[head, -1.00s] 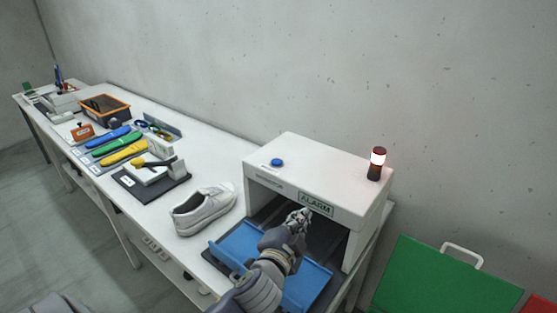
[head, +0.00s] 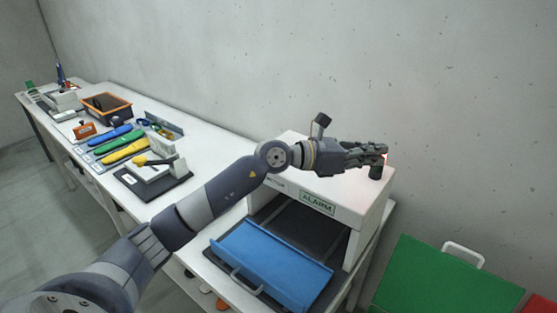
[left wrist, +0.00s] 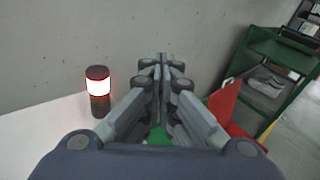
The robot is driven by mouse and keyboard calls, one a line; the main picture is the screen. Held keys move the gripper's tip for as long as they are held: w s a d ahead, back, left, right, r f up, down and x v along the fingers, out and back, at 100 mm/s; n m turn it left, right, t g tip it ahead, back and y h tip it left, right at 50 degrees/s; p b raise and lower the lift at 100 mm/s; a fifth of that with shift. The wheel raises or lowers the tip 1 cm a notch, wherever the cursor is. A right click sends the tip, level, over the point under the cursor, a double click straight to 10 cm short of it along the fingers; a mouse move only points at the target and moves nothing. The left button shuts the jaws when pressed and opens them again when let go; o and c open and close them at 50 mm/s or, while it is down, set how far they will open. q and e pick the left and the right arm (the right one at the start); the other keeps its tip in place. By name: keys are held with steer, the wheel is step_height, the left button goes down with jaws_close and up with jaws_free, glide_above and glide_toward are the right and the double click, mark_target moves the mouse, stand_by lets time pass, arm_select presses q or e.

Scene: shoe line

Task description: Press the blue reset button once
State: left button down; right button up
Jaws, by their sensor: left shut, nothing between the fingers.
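The blue reset button is hidden in the head view, where my left arm covers the near left of the machine's top. The white box-shaped machine (head: 345,213) has an ALARM sign (head: 317,203) on its front. My left gripper (head: 384,151) is shut and empty, reaching across above the machine's top towards its right end. It overlaps the lamp (head: 376,172) there; contact cannot be told. In the left wrist view the shut fingers (left wrist: 161,62) point past the lit red and white lamp (left wrist: 98,88), which stands to their left. No button shows there. My right gripper is out of view.
A blue tray (head: 270,265) with a handle lies before the machine's opening. Green, yellow and blue tools (head: 117,146) and an orange-rimmed bin (head: 107,107) are further left on the bench. A green panel (head: 440,280) is at lower right. The wall is close behind.

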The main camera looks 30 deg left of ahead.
arm_select(q)
steer(key=w+a+m+g+y, duration=0.1)
steer(key=a+y, duration=1.1)
steer(key=a, duration=1.5)
steer(key=shift+w+g, duration=0.8)
steer(key=shift+w, duration=0.15)
step_height(320, 180, down, 9)
steer(key=b, duration=0.6)
steer(key=shift+r, duration=0.1)
steer(key=shift+d+b, duration=0.1)
steer(key=shift+b, duration=0.2)
steer(key=shift+f, duration=0.4)
